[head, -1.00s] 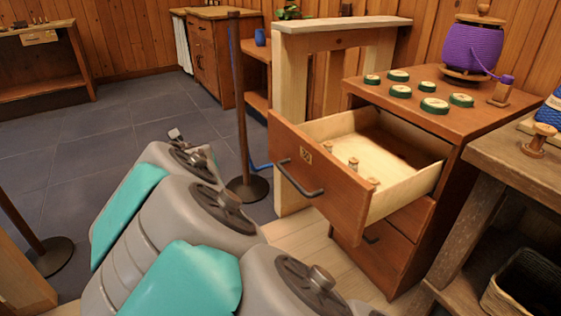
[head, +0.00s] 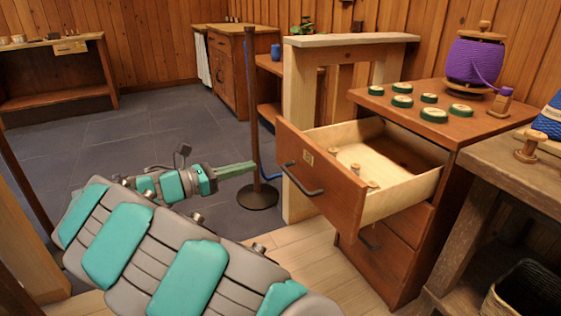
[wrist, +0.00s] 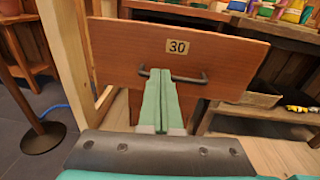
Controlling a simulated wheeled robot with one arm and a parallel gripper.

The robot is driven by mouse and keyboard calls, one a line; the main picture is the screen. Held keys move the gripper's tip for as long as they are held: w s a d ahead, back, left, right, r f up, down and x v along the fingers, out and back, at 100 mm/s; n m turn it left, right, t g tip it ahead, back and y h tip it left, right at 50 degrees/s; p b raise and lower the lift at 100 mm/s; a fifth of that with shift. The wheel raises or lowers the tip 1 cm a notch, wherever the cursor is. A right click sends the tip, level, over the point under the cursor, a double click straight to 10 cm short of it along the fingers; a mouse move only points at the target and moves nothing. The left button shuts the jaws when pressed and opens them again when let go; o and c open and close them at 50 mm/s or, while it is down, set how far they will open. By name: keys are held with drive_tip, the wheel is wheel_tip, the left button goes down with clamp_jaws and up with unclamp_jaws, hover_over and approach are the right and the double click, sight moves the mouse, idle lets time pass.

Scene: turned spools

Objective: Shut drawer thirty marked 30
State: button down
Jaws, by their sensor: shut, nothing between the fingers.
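Drawer thirty (head: 322,178) is a reddish-brown drawer standing well open from its cabinet, with a dark bar handle (head: 300,180) and a small plate on its front. In the wrist view the plate (wrist: 177,47) reads 30, and the drawer front (wrist: 130,45) faces me. A few small wooden spools (head: 355,168) lie inside the drawer. My gripper (head: 252,167) has green fingers pressed together and empty, left of the drawer front in the head view. In the wrist view the fingers (wrist: 161,82) overlap the handle; I cannot tell whether they touch it.
The cabinet top (head: 388,103) holds several green-rimmed discs and a purple spool (head: 474,60). A dark post on a round base (head: 257,196) stands left of the drawer, beside a pale wooden frame (head: 298,120). A workbench (head: 510,175) stands at right. Tiled floor at left is open.

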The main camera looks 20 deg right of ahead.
drive_tip(key=s+m+g, duration=0.1)
drive_tip(key=s, duration=0.1)
approach(306, 154)
drive_tip(key=shift+h, duration=0.3)
drive_tip(key=d, duration=0.7)
drive_tip(key=shift+w+f, duration=0.2)
drive_tip(key=shift+f, duration=0.1)
